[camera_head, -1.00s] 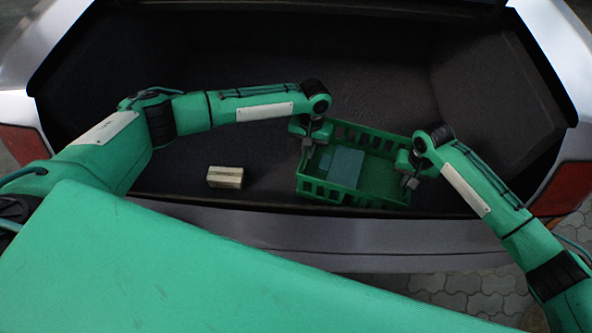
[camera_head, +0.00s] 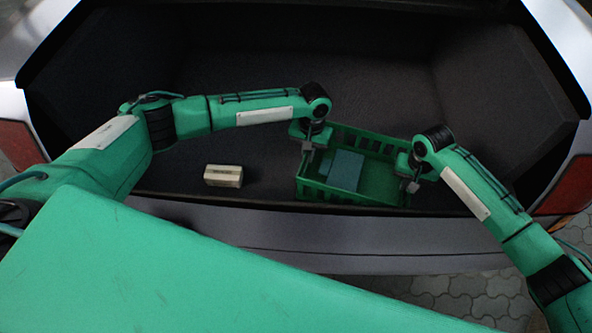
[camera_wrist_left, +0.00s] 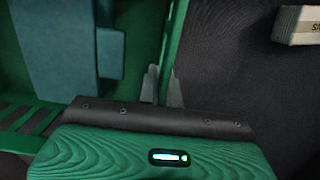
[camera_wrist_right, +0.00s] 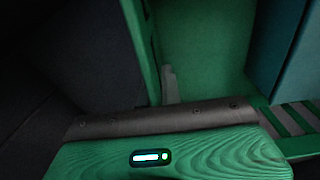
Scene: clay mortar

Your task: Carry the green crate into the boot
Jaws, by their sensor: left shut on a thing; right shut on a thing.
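The green crate (camera_head: 378,183) is inside the open boot (camera_head: 240,110), near its front lip at the right of the middle. A blue-grey box-like thing (camera_head: 345,169) lies in the crate; it also shows in the left wrist view (camera_wrist_left: 60,50). My left gripper (camera_head: 306,158) is shut on the crate's left wall, which runs between its fingers in the left wrist view (camera_wrist_left: 163,88). My right gripper (camera_head: 409,187) is shut on the crate's right wall, seen in the right wrist view (camera_wrist_right: 140,40). Whether the crate touches the boot floor cannot be told.
A small pale box (camera_head: 223,176) lies on the boot floor left of the crate. The boot's front lip (camera_head: 250,207) runs close in front of the crate. The dark floor behind the crate is clear. Red tail lights (camera_head: 568,187) flank the opening.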

